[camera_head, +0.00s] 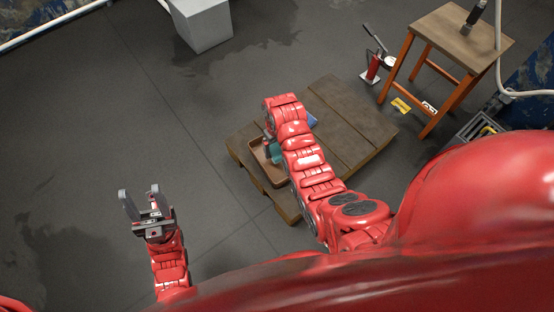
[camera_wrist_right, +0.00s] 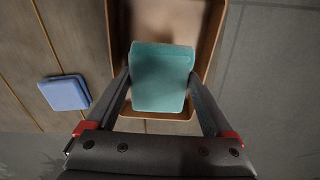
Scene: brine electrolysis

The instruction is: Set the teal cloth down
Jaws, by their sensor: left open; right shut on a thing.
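The teal cloth (camera_wrist_right: 162,62) is a folded block between the two fingers of my right gripper (camera_wrist_right: 160,80), which is shut on it. In the right wrist view the cloth is over a brown tray (camera_wrist_right: 118,25), overlapping its inside and near wall. I cannot tell whether it touches the tray's floor. In the head view a bit of the teal cloth (camera_head: 276,153) shows beside my right arm, over the tray (camera_head: 267,173); my arm hides the rest. My left gripper (camera_head: 139,191) is open and empty, above bare floor at the left.
The tray is on a low wooden platform (camera_head: 345,105). A folded blue cloth (camera_wrist_right: 65,93) lies on the platform beside the tray. A wooden stool (camera_head: 455,40), a red pump-like item (camera_head: 373,68) and a light grey box (camera_head: 205,25) stand further back. The floor at left is clear.

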